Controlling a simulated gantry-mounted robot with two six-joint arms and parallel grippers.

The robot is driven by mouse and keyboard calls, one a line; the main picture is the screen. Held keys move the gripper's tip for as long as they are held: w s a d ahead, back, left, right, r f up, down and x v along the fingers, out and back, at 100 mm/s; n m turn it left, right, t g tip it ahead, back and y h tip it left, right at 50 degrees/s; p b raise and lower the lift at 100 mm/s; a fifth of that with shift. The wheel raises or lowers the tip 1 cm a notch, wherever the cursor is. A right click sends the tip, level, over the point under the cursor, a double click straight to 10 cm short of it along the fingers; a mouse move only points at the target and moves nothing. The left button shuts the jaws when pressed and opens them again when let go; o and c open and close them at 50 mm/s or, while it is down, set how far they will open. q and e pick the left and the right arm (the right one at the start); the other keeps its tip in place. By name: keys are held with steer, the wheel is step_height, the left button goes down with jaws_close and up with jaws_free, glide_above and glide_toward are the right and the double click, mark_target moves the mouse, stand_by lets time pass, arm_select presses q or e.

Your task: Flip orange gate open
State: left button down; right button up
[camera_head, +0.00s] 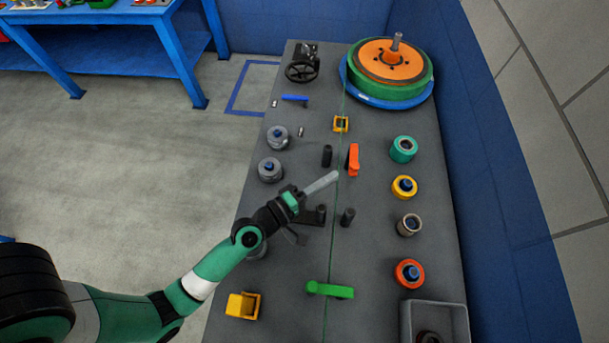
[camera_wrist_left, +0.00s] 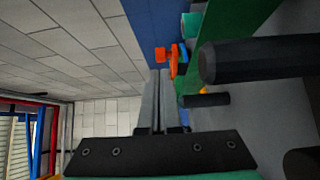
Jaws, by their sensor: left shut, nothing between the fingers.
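The orange gate (camera_head: 353,160) is a small upright orange piece near the middle of the grey panel (camera_head: 375,270), just right of the green line. A black post (camera_head: 327,156) stands to its left. My left gripper (camera_head: 335,175) is shut and empty. Its fingertips are just below and left of the gate in the head view, and I cannot tell whether they touch it. In the left wrist view an orange part, seemingly the gate (camera_wrist_left: 174,62), shows just beyond the shut fingertips (camera_wrist_left: 160,73). My right gripper is not in view.
Dark posts (camera_head: 347,217) stand near my left gripper. A green lever (camera_head: 330,290) and a yellow block (camera_head: 243,305) are at the near end. Several round knobs line the right side. A large orange and green wheel (camera_head: 390,65) sits at the far end.

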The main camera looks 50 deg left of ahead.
arm_select(q)
steer(key=s+b, duration=0.2)
steer(key=s, duration=0.6)
steer(key=shift+w, duration=0.1)
